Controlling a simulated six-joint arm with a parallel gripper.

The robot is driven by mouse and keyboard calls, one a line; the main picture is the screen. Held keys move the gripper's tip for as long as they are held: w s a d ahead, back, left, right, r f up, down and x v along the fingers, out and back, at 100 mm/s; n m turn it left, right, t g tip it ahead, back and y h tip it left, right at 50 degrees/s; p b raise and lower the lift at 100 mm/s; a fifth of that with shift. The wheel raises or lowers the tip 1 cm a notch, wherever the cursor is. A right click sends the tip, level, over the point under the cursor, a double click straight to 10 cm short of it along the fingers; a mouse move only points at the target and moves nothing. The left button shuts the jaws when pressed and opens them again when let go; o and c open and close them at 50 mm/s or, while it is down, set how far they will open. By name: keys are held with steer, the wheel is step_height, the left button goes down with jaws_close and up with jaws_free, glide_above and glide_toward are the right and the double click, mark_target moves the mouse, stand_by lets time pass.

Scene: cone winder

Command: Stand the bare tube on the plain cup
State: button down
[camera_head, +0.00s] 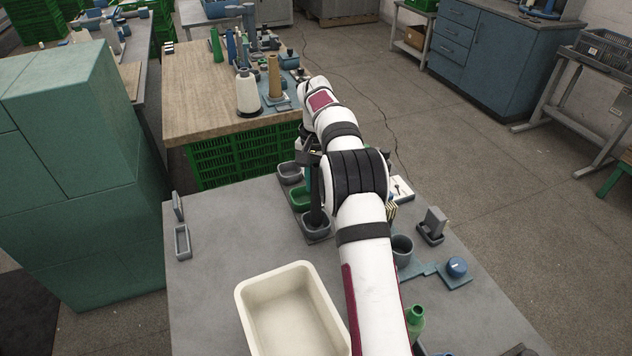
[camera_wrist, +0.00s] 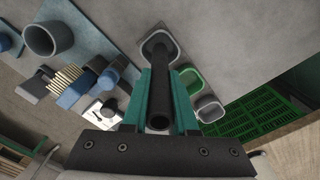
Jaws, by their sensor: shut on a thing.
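A bare dark tube (camera_head: 316,205) stands upright, held by my gripper (camera_head: 309,158). In the wrist view the tube (camera_wrist: 161,105) runs between the teal fingers of my gripper (camera_wrist: 161,78), which is shut on it. Its lower end is at the nearest grey cup (camera_head: 317,233) of a row of three; in the wrist view that cup (camera_wrist: 152,38) surrounds the tube's far end. I cannot tell whether the tube rests on the cup floor. The green-lined cup (camera_head: 298,197) and another grey cup (camera_head: 288,176) are farther along the row. My arm hides part of this area.
A cream bin (camera_head: 245,300) stands at the front. A round grey cup (camera_head: 402,249), a blue knob (camera_head: 457,266) and a green bottle-shaped piece (camera_head: 415,322) are right of my arm. A wooden table (camera_head: 195,85) with cones stands behind.

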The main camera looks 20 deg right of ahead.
steer(key=shift+f, duration=0.1)
steer(key=shift+f, duration=0.8)
steer(key=shift+f, duration=0.35)
stand_by(0.4)
steer(key=c, duration=0.6)
jaws_free()
steer(key=shift+r, duration=0.1)
